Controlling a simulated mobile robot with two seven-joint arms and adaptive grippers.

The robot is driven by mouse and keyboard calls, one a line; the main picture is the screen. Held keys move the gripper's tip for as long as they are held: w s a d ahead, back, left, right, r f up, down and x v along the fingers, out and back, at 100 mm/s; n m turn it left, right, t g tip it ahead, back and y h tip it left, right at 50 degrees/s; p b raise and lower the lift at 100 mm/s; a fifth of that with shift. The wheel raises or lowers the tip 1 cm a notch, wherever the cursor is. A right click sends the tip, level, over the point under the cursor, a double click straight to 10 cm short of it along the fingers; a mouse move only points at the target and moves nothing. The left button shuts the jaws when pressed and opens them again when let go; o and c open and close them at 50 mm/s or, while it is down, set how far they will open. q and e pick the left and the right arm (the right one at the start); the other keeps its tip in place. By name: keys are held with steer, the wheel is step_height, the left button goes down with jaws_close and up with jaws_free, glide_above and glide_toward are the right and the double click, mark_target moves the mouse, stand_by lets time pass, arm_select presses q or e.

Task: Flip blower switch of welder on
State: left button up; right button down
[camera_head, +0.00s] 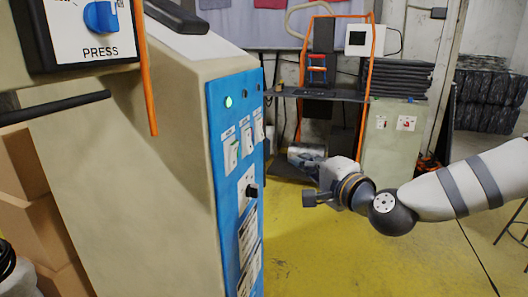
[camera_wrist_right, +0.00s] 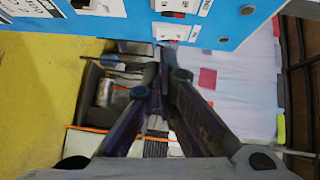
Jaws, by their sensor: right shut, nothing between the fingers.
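The welder (camera_head: 140,150) is a tall beige cabinet with a blue control panel (camera_head: 222,165) on its right-facing side. The panel carries a lit green lamp (camera_head: 228,101), a row of white-plated switches (camera_head: 246,138) and a black knob (camera_head: 252,190). The labels are too small to read, so I cannot tell which switch is the blower's. My right gripper (camera_head: 308,199) is to the right of the panel, apart from it, shut and empty. In the right wrist view, its closed fingers (camera_wrist_right: 160,82) lie below the panel's edge and a white switch plate (camera_wrist_right: 172,31). My left gripper is not in view.
A box marked PRESS (camera_head: 88,28) with a blue knob and an orange edge hangs at upper left. A dark bench (camera_head: 340,95) with an orange frame stands behind. The yellow floor (camera_head: 340,255) in front of the panel is clear.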

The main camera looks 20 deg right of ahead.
mark_target(249, 141)
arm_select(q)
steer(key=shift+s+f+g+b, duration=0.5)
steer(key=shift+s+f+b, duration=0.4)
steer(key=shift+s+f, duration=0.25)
arm_select(e)
steer(key=a+x, duration=0.2)
steer(key=x, duration=1)
steer(key=shift+a+f, duration=0.25)
steer(key=shift+a, duration=0.2)
